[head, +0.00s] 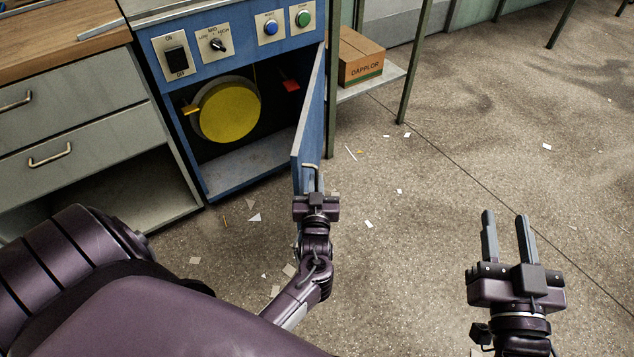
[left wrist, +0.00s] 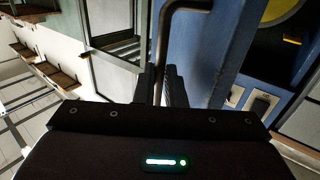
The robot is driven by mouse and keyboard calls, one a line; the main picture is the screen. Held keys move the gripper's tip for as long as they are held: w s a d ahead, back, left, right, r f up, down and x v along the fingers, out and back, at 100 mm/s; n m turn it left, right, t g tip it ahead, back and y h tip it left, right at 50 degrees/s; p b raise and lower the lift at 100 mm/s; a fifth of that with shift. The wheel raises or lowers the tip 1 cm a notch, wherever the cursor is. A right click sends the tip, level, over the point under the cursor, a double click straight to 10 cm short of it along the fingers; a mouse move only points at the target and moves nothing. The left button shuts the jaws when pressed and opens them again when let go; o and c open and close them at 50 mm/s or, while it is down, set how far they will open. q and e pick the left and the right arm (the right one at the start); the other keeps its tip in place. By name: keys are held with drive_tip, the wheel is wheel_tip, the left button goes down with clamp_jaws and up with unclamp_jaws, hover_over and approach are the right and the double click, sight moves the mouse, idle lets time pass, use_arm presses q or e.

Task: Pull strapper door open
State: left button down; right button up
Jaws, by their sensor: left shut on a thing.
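The blue strapper door (head: 309,120) stands swung well open on the right side of the blue strapper cabinet (head: 230,65), seen nearly edge-on. My left gripper (head: 314,180) is at the door's near edge, shut on the metal door handle (head: 310,167). The handle (left wrist: 183,6) also shows in the left wrist view, running down between the fingers beside the blue door (left wrist: 218,50). The open cabinet shows a yellow strap reel (head: 229,109) inside. My right gripper (head: 507,238) is open and empty over the floor at the right, apart from the door.
A wooden-topped drawer unit (head: 75,120) stands left of the cabinet. A cardboard box (head: 360,58) sits on a low shelf behind the door, between green metal legs. The speckled floor to the right is open, with scattered paper scraps.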

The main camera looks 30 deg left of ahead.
use_arm(q)
drive_tip(key=shift+w+a+r, duration=0.1)
drive_tip(key=shift+w+r, duration=0.15)
drive_tip(key=shift+r, duration=0.05)
drive_tip(key=c, duration=1.6)
unclamp_jaws()
drive_tip(key=shift+f, duration=0.15)
drive_tip(key=shift+o, duration=0.4)
drive_tip(key=shift+f, duration=0.1)
